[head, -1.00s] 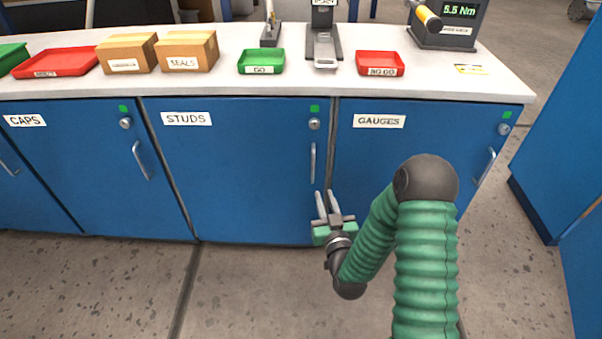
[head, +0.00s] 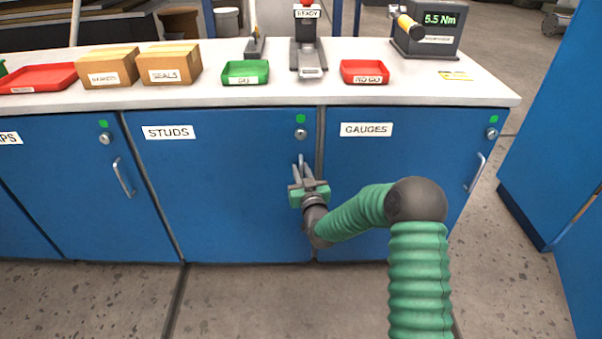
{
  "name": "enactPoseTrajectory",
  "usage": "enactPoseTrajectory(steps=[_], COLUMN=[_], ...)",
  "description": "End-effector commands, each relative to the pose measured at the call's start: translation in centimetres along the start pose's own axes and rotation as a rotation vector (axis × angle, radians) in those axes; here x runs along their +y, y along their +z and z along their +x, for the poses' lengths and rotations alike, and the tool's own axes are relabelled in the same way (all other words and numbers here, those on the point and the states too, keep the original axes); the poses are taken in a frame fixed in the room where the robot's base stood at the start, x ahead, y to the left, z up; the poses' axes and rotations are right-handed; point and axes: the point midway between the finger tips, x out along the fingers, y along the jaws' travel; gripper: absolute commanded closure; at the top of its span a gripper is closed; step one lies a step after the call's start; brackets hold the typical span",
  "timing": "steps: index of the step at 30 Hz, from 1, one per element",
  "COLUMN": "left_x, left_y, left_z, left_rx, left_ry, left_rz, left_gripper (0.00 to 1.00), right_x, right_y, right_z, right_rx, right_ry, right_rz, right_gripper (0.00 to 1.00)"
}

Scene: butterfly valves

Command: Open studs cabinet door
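The studs cabinet door (head: 220,200) is a blue panel with a white STUDS label (head: 168,132), and it is closed flush. Its lock (head: 301,134) sits under a green marker at the upper right. Its vertical metal handle (head: 301,158) is below the lock, largely hidden by my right gripper. My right gripper (head: 303,170) is at the handle, fingers pointing up and toward the door. The fingers look apart, with the handle at or between them; contact cannot be made out. My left gripper is not in view.
The gauges door (head: 370,160) is to the right and the caps door (head: 70,190) to the left, both closed. The worktop (head: 210,97) above holds trays, boxes and tools. A blue cabinet (head: 555,150) stands at far right. The floor in front is clear.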

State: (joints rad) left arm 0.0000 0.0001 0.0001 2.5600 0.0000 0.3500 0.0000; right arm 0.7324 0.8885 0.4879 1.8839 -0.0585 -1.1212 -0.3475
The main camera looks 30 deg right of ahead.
Motion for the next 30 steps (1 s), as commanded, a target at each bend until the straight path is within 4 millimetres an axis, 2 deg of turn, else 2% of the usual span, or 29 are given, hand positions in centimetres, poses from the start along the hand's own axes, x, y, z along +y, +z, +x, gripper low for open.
enactPoseTrajectory(steps=[2,6,30], left_x=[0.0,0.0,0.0], left_y=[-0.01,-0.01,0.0], left_z=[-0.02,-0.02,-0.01], left_rx=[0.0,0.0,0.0], left_ry=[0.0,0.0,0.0], left_rz=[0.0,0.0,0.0], left_gripper=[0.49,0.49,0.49], right_x=[-0.01,0.0,0.03], right_y=[0.0,0.01,0.04], right_z=[-0.02,-0.03,-0.06], right_rx=[0.0,0.0,0.0], right_ry=[0.0,0.0,0.001], right_rz=[0.0,0.0,0.0], right_gripper=[0.82,1.0,1.0])
